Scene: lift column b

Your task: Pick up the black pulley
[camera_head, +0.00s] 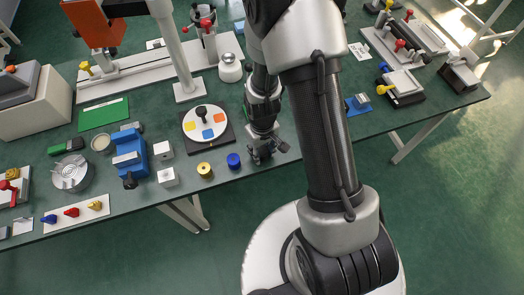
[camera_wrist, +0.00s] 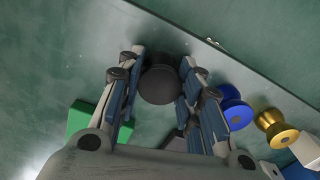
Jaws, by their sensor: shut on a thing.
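The black pulley (camera_wrist: 160,86) sits between the two fingers of my gripper (camera_wrist: 161,64) in the wrist view, with a finger against each side. My gripper is shut on it. In the head view my gripper (camera_head: 262,150) is low over the front edge of the green bench, and the pulley cannot be made out there. Whether it touches the bench is not clear.
A blue pulley (camera_head: 233,161) and a yellow pulley (camera_head: 205,170) stand just left of my gripper; white blocks (camera_head: 167,177) are farther left. A round colored-patch dial (camera_head: 205,122) lies behind. A green block (camera_wrist: 92,121) is beside my gripper in the wrist view.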

